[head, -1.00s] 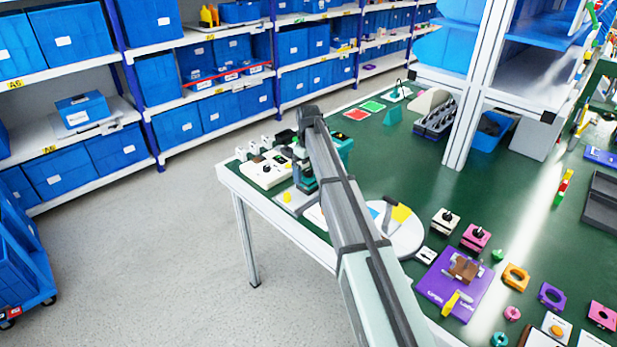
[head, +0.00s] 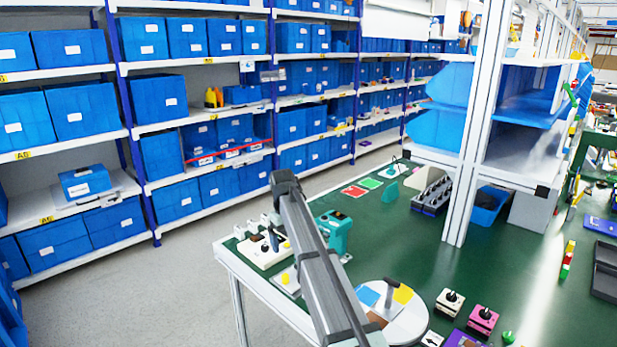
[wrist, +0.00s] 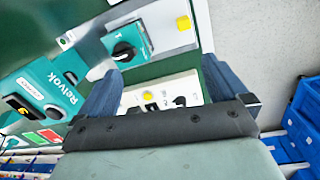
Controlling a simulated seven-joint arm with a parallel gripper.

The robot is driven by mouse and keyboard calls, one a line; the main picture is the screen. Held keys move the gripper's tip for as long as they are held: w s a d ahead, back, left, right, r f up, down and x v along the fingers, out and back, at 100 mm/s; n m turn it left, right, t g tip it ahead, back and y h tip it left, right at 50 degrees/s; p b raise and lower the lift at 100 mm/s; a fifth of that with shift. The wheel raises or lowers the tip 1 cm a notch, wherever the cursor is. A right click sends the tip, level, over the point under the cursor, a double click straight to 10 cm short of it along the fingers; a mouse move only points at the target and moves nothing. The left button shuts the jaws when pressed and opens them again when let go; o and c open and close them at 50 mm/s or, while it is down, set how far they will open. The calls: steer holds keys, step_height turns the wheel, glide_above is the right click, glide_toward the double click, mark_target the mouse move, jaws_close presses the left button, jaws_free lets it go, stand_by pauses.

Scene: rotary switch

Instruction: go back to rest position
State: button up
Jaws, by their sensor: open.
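A teal rotary switch box with a black knob (wrist: 124,52) shows in the wrist view, above and left of my gripper (wrist: 160,88). My gripper is open and empty, with its two blue-grey fingers apart. Between and beyond the fingers lies a white panel (wrist: 158,96) with black knobs and a yellow button. In the head view the white panel (head: 262,252) stands at the table's near left corner. My arm crosses in front of this area and hides the gripper and most of the switch box there.
A teal device (head: 336,232) stands right of my arm, close to it; it also shows in the wrist view (wrist: 48,88). A white round plate (head: 408,322) is at the lower right. A shelf post (head: 474,130) rises from the green table (head: 400,240). Blue bins fill the shelves behind.

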steer(key=s+a+f+m, duration=0.3)
steer(key=s+a+f, duration=0.1)
steer(key=s+f, duration=0.5)
steer(key=s+a+f+m, duration=0.3)
steer(key=s+a+f, duration=0.3)
steer(key=f, duration=0.6)
steer(key=s+d+f+g, duration=0.3)
steer(key=s+d+f, duration=1.6)
steer(key=d+f, duration=0.4)
steer(key=s+d+f+g, duration=0.2)
steer(key=s+d+f, duration=0.2)
steer(key=s, duration=0.9)
steer(key=s+d+f+m+g+y, duration=0.1)
steer(key=s+d+f, duration=0.3)
steer(key=s, duration=0.9)
steer(key=shift+d+f+g, duration=0.15)
steer(key=shift+d+g, duration=0.45)
steer(key=shift+d, duration=0.55)
